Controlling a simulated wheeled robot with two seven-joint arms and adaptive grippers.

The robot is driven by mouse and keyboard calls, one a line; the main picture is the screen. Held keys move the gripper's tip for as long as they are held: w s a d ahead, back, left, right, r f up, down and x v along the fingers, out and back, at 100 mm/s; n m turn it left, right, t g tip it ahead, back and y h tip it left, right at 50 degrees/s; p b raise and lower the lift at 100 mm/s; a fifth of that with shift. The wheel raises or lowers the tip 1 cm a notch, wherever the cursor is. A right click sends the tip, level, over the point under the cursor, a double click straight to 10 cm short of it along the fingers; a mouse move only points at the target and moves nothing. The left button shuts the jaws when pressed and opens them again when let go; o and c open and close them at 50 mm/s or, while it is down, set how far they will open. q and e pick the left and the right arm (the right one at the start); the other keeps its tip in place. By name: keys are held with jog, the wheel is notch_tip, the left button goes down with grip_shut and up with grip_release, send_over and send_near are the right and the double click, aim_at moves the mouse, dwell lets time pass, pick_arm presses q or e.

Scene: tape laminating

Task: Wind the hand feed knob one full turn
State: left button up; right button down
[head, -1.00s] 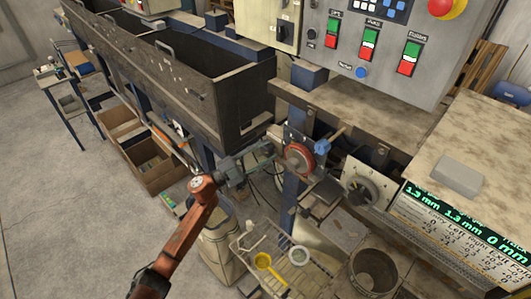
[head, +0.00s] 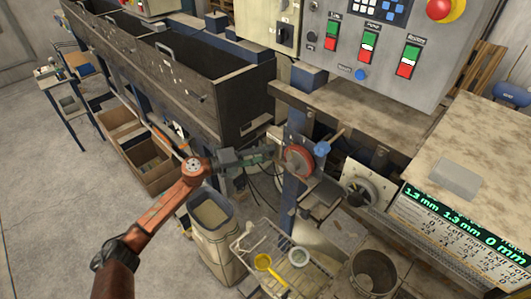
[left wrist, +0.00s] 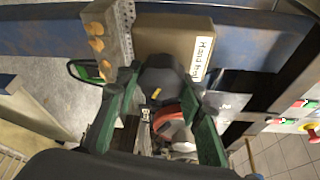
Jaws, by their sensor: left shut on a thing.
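The hand feed knob (left wrist: 160,80) is a dark round knob with a small yellow mark, below a tan housing whose label (left wrist: 202,58) is partly readable as "Hand". My left gripper (left wrist: 158,88) has its green fingers on both sides of the knob and is shut on it. In the head view my left gripper (head: 268,153) reaches in from the left at the machine post, just left of a red wheel (head: 299,159). The knob is hidden there. My right gripper is not in view.
A blue-tipped handle (head: 322,148) sits close right of the red wheel. A long dark trough (head: 235,105) runs behind my left arm. Open floor lies left.

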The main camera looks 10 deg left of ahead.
pick_arm(q)
jog(key=shift+m+y+p, duration=0.5)
jog(key=shift+m+y, duration=0.2)
jog(key=shift+m, duration=0.6)
jog(key=shift+f, duration=0.15)
jog(key=o, duration=1.2)
jog(key=shift+c, duration=0.2)
jog(key=v, duration=1.2)
jog(key=shift+w+a, duration=0.1)
